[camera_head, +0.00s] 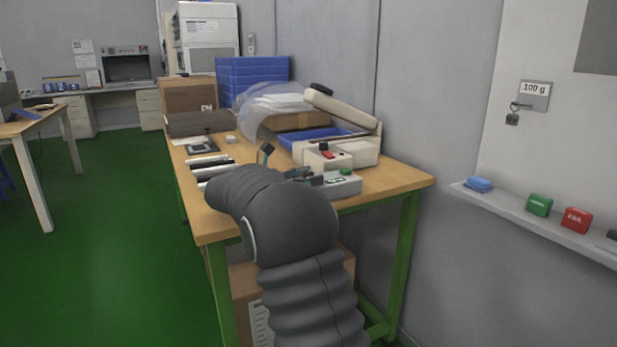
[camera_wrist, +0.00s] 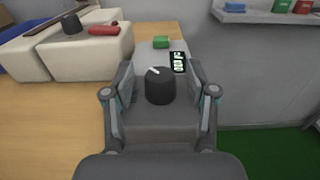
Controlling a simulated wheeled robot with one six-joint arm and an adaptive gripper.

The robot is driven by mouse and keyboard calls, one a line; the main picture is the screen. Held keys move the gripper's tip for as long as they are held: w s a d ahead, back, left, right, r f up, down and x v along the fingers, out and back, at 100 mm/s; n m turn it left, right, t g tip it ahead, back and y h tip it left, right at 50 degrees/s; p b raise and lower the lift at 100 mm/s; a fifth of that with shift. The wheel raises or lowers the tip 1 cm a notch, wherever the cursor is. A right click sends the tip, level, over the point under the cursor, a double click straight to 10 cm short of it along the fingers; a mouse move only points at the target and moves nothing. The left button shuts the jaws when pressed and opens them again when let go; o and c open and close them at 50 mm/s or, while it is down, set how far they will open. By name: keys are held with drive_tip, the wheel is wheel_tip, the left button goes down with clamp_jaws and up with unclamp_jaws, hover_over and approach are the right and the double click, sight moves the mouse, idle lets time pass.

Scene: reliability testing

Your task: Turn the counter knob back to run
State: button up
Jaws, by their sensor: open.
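The counter is a light grey box (camera_head: 345,187) at the front of the wooden table, with a green button (camera_wrist: 161,42) and a small lit display (camera_wrist: 178,62). Its black round knob (camera_wrist: 160,88) stands in the middle of the wrist view. A white pointer mark on the knob's top points to the upper left of the picture. My gripper (camera_wrist: 160,80) is open, with one finger on each side of the knob and a visible gap to it. In the head view my gripper (camera_head: 300,175) is at the counter, largely hidden behind my arm.
A cream sealing machine (camera_head: 340,153) with a red switch stands just behind the counter. Blue crates (camera_head: 252,75) and a cardboard box (camera_head: 188,94) are farther back. A wall shelf (camera_head: 545,225) with small coloured blocks is at the right. The green floor at the left is clear.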

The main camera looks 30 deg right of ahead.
clamp_jaws()
drive_tip(key=shift+t, duration=0.3)
drive_tip(key=n+t+b, duration=0.1)
drive_tip(key=n+t, duration=0.1)
drive_tip(key=t, duration=0.1)
drive_tip(key=shift+s+n+t+y, duration=0.1)
drive_tip(key=shift+n+t+y, duration=0.2)
drive_tip(key=shift+n+t, duration=0.1)
drive_tip(key=n+t+b, duration=0.1)
drive_tip(key=t, duration=0.1)
drive_tip(key=n+t+y+b, duration=0.1)
drive_tip(key=shift+f+t+y, duration=0.15)
drive_tip(key=shift+t+y, duration=0.15)
drive_tip(key=shift+t, duration=0.1)
drive_tip(key=n+t+y+b, duration=0.2)
drive_tip(key=n+t+b, duration=0.1)
drive_tip(key=shift+y+b, duration=0.3)
drive_tip(key=shift+b, duration=0.05)
drive_tip(key=shift+n+t+y+b, duration=0.5)
drive_tip(key=shift+n+t, duration=0.1)
drive_tip(key=shift+t, duration=0.1)
